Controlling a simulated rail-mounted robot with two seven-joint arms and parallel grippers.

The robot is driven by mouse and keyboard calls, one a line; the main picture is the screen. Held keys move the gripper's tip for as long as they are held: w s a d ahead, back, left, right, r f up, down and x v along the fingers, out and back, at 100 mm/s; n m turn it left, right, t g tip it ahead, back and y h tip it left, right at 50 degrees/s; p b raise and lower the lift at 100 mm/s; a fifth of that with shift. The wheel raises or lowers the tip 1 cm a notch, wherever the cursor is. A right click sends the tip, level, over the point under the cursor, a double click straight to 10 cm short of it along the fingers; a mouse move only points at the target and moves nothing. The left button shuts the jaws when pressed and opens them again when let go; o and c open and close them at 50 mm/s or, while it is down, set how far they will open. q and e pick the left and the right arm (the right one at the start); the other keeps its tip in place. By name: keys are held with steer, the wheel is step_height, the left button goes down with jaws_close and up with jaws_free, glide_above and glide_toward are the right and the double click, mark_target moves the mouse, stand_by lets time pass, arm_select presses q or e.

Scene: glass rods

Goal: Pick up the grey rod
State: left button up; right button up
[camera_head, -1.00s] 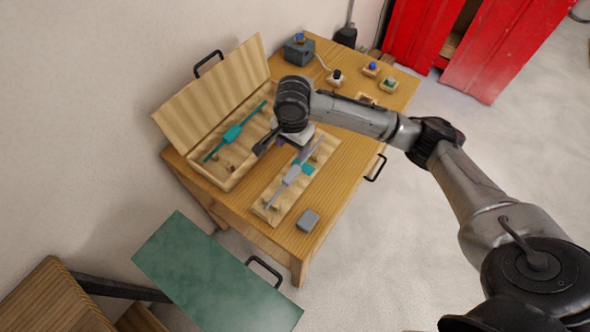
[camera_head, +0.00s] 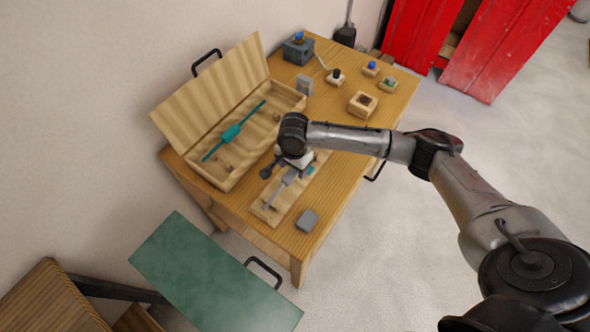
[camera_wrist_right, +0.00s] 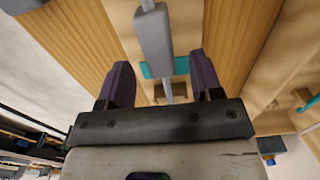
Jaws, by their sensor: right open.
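The grey rod (camera_head: 277,191) lies along a wooden stand (camera_head: 264,213) on the table, in front of the open box. Its thicker grey middle (camera_wrist_right: 155,42) shows large in the right wrist view. My right gripper (camera_head: 287,167) is low over the rod in the head view and covers part of it. In the right wrist view its two dark fingers are open (camera_wrist_right: 160,80), one on each side of the rod's line, with nothing shut between them. A teal piece (camera_wrist_right: 180,67) lies beneath the rod there. My left gripper is not in view.
A teal rod (camera_head: 232,132) lies in the open wooden box (camera_head: 212,182), its lid raised. A grey block (camera_head: 308,220) sits near the front edge. Small wooden blocks with buttons (camera_head: 388,84) and a dark box (camera_head: 298,50) stand at the back.

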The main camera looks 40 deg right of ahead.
steer(key=shift+f, duration=0.7)
steer(key=c, duration=1)
